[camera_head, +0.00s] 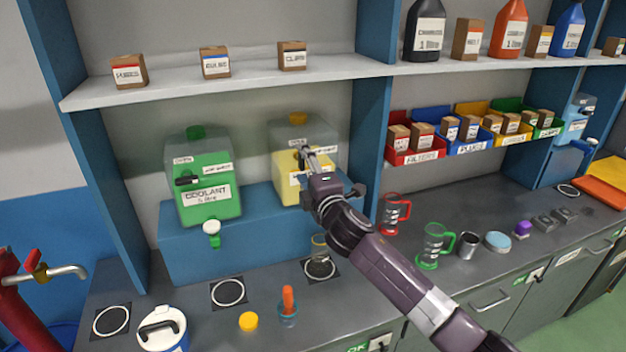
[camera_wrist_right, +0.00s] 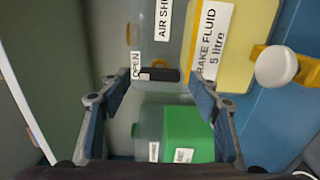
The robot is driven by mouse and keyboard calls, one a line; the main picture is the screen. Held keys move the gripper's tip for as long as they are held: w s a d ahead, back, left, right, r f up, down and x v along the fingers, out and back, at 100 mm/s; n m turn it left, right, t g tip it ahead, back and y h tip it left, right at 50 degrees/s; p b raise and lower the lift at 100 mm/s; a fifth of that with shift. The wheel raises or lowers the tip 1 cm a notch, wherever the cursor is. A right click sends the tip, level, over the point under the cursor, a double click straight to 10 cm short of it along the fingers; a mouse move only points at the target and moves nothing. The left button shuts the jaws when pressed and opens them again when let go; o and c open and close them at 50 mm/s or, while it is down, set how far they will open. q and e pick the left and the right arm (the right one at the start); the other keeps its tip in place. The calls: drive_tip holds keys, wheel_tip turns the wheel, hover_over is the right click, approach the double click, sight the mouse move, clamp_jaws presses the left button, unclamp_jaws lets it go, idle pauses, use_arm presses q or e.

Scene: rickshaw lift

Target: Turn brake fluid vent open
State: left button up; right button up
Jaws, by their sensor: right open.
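The brake fluid tank (camera_head: 283,180) is a clear tank of yellow fluid on the blue ledge, partly hidden behind my right gripper (camera_head: 306,157) in the head view. In the right wrist view its BRAKE FLUID label lies sideways on the tank (camera_wrist_right: 236,50). My left gripper is not in view.
The green coolant tank (camera_head: 210,185) stands left of the brake fluid tank, with its own black lever. A shelf (camera_head: 235,86) with small boxes runs above. Jugs, a cup and tins stand on the grey counter (camera_head: 260,285) below. A red tap post (camera_head: 38,300) is at far left.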

drive_tip(key=v, duration=1.1)
